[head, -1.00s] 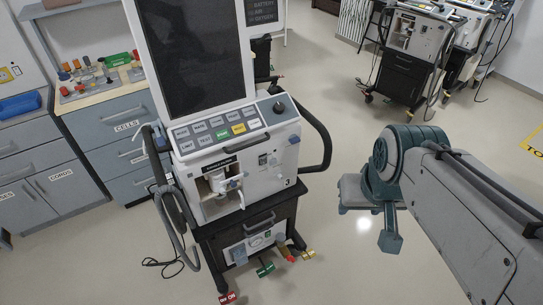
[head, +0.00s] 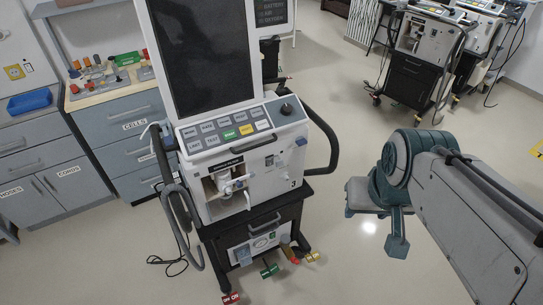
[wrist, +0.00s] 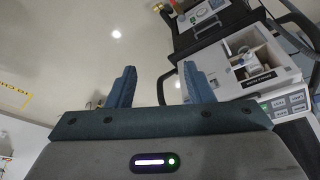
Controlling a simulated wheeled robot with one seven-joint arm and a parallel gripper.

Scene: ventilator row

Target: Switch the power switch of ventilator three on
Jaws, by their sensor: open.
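Ventilator three (head: 222,205) stands left of centre in the head view, a white unit on a black cart with a "3" on its front. A small dark switch (head: 269,161) shows on the right of its front panel; I cannot tell its position or whether it is the power switch. In the wrist view the ventilator (wrist: 236,66) appears upside down at the right. My gripper (wrist: 160,88) is open and empty, its two fingers apart, clear of the ventilator. In the head view my arm is at the right, beside the cart with floor between them.
A black handle (head: 330,145) sticks out from the ventilator's right side, and a hose (head: 183,228) hangs at its left. Coloured tags (head: 269,270) lie low at the cart's base. Cabinets (head: 125,115) stand left behind. Other ventilators (head: 412,75) stand at the back right.

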